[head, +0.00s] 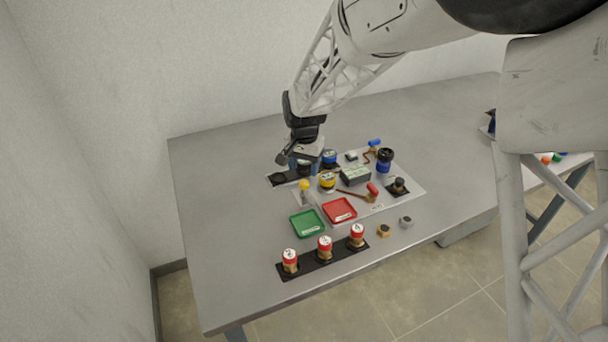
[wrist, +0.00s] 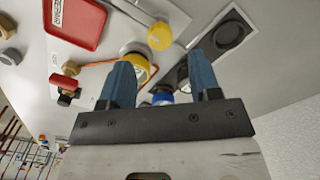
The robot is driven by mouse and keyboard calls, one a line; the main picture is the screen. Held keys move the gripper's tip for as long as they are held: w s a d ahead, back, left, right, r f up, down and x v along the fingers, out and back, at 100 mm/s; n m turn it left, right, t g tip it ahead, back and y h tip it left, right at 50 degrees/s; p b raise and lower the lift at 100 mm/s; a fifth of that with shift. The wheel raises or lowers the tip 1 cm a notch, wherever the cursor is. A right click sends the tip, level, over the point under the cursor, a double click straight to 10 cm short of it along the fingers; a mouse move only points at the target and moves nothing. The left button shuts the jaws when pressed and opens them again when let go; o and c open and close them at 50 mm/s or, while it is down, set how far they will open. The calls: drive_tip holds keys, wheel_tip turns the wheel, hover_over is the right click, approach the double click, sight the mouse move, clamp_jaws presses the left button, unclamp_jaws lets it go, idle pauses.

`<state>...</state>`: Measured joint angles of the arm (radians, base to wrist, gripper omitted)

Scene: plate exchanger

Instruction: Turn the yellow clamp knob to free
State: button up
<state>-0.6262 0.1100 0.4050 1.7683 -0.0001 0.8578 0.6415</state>
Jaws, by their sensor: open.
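A round yellow knob (head: 327,180) sits on the light panel, right of my gripper in the head view. In the wrist view the yellow knob (wrist: 137,60) is partly hidden behind my left finger. My gripper (head: 301,168) is over the left back part of the panel, fingers pointing down. In the wrist view my gripper (wrist: 158,66) has its blue fingers spread apart, with nothing held between them. A yellow ball-topped lever (head: 304,186) stands close by; its ball shows in the wrist view (wrist: 160,36). A blue knob (head: 329,156) is behind the yellow one.
A green tray (head: 307,224) and a red tray (head: 340,210) lie in front. A grey-green block (head: 355,176), a red-handled tool (head: 372,190) and a dark blue cylinder (head: 385,160) are to the right. A black rack (head: 325,259) holds red-topped pieces. The table's left side is clear.

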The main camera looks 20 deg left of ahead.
drive_tip(key=shift+r, duration=1.05)
drive_tip(key=shift+d, duration=0.1)
drive_tip(key=shift+d+r, duration=0.2)
drive_tip(key=shift+d, duration=0.05)
drive_tip(key=s+d+r, duration=0.3)
drive_tip(key=d+r, duration=0.1)
drive_tip(key=d, duration=0.5)
drive_tip(key=s+d+r+t, duration=0.1)
drive_tip(key=s+d+r, duration=0.25)
drive_tip(key=d, duration=0.45)
drive_tip(key=s+d+r, duration=0.3)
drive_tip(key=d+r, duration=0.2)
drive_tip(key=d, duration=0.4)
drive_tip(key=s+d+t, duration=0.1)
drive_tip(key=s+d, duration=1.6)
drive_tip(key=s, duration=0.4)
drive_tip(key=shift+s+d+r+t, duration=0.3)
drive_tip(key=shift+s+d+r, duration=0.05)
drive_tip(key=shift+s, duration=0.05)
